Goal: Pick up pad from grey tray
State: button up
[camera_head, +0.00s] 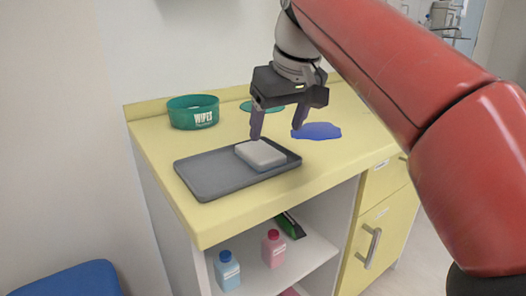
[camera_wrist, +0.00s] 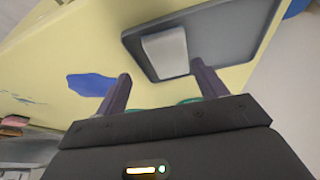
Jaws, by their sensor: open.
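The white pad (camera_head: 260,154) lies flat on the right part of the grey tray (camera_head: 205,181), on the yellow counter top. In the wrist view the pad (camera_wrist: 165,53) lies near one end of the tray (camera_wrist: 235,35), beyond my fingertips. My gripper (camera_head: 279,131) is open and empty, with its fingers pointing down above the back edge of the tray and the pad. In the wrist view the gripper's two fingers (camera_wrist: 160,72) are spread wide, with nothing between them. The pad appears apart from both fingers.
A green wipes container (camera_head: 193,112) stands at the counter's back left. A blue flat item (camera_head: 317,131) lies right of the tray, and a green disc (camera_head: 262,106) lies behind. Bottles (camera_head: 227,271) stand on the shelf below. The front left counter strip is clear.

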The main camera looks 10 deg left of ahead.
aim_at(259, 150)
jog(key=shift+w+a+r+n, duration=0.15)
jog(key=shift+w+a+r, duration=0.05)
jog(key=shift+a, duration=0.35)
jog(key=shift+w+a+r+n, duration=0.15)
jog(key=shift+a+r, duration=0.05)
jog(key=shift+a, duration=0.35)
jog(key=shift+x, duration=0.85)
jog(key=shift+y, duration=0.3)
jog(key=shift+b+x, duration=0.7)
jog(key=shift+x, duration=2.15)
jog(key=shift+s+d+f, duration=0.1)
jog(key=shift+d+f, duration=0.05)
jog(key=shift+f, duration=0.05)
jog(key=c, duration=0.7)
jog(key=shift+r, duration=0.15)
